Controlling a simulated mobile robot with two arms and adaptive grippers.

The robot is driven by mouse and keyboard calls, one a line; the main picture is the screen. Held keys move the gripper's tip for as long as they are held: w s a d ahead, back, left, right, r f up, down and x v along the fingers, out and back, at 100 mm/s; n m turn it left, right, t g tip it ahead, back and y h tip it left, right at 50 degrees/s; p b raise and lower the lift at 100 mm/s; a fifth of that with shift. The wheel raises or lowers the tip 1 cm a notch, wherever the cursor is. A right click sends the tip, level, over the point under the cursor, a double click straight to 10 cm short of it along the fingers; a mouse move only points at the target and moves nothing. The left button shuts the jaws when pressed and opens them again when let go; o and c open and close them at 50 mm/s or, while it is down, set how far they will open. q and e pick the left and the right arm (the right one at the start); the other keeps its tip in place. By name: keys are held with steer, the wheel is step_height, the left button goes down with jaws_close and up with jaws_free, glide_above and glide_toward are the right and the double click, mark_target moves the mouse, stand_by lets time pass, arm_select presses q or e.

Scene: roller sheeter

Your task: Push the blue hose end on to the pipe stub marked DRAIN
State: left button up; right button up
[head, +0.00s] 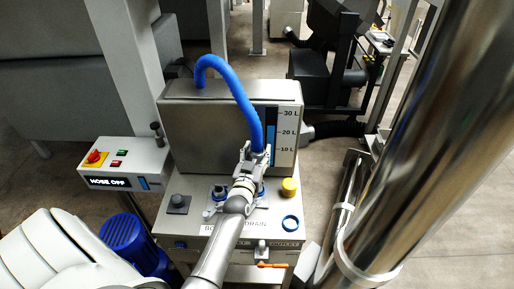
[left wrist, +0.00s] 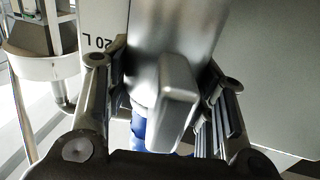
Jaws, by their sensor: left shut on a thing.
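The blue hose (head: 232,82) rises from the top of the grey tank, arches over and runs down into my left gripper (head: 254,158). That gripper is shut on the hose end, in front of the tank and above the panel. In the left wrist view a grey metal piece (left wrist: 178,90) sits between the fingers, with a blue part (left wrist: 138,125) below it. The panel label (head: 250,225) reads DRAIN at its right part; my arm covers its middle. My gripper and arm hide much of the fittings behind the label, so I cannot tell whether hose and stub touch. My right gripper is out of view.
The grey tank (head: 190,135) with a litre scale stands behind the panel. A control box (head: 125,162) reading HOSE OFF stands left. An orange-handled valve (head: 271,264) is in front.

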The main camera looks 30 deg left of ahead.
arm_select(q)
steer(key=shift+w+a, duration=0.15)
steer(key=shift+w, duration=0.05)
steer(key=shift+s+f+b, duration=0.1)
steer(key=shift+f+b, duration=0.6)
steer(key=shift+b, duration=0.2)
step_height(320, 180, down, 6)
steer(key=b, duration=0.5)
steer(key=shift+f, duration=0.15)
steer(key=shift+f+b, duration=0.4)
steer(key=shift+f, duration=0.25)
steer(key=shift+f+b, duration=0.25)
steer(key=shift+b, duration=0.1)
stand_by(0.4)
